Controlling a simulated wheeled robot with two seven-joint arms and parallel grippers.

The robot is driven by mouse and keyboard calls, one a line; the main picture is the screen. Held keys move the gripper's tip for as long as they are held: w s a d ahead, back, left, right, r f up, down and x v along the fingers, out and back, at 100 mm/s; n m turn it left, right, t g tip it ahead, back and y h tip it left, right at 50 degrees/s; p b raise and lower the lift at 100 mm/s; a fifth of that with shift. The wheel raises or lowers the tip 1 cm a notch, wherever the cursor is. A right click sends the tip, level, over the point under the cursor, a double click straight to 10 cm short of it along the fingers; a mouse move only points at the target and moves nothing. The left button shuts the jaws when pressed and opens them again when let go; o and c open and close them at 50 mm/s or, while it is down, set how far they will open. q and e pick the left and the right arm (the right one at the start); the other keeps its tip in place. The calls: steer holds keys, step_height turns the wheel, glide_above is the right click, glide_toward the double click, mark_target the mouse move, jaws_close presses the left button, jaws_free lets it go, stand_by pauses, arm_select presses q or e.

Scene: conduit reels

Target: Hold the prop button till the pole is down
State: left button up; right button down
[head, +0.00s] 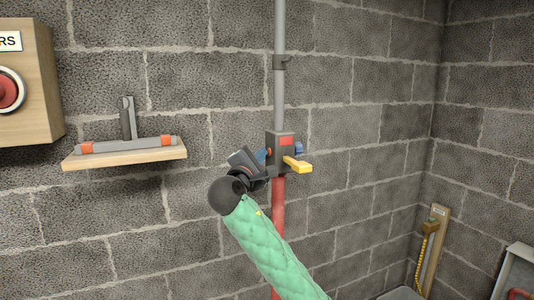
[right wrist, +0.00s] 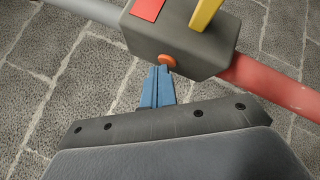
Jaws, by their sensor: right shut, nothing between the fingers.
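The prop (head: 279,90) is an upright pole, grey above and red below, in front of the block wall. A dark grey housing (head: 280,150) sits where grey meets red, with a red patch and a yellow lever (head: 297,164). An orange-red button (right wrist: 167,61) is on the housing's side in the right wrist view. My right gripper (right wrist: 160,70) is shut and empty, its blue fingertips at the button's lower edge; they seem to touch it, but whether it is pressed in I cannot tell. In the head view my right gripper (head: 262,154) comes to the housing's left side. My left gripper is not in view.
A wooden shelf (head: 125,158) with a grey tool stands out from the wall at left. A wooden box with a red round button (head: 8,90) is at the far left. A wooden board with a yellow coiled cord (head: 432,240) leans at right.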

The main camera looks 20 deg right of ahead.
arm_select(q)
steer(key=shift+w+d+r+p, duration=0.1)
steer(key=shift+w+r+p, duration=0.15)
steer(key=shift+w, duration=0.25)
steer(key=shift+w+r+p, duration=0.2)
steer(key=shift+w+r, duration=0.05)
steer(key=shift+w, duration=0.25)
arm_select(e)
steer(key=a, duration=0.6)
steer(key=shift+a, duration=0.3)
stand_by(1.9)
steer(key=shift+s, duration=0.1)
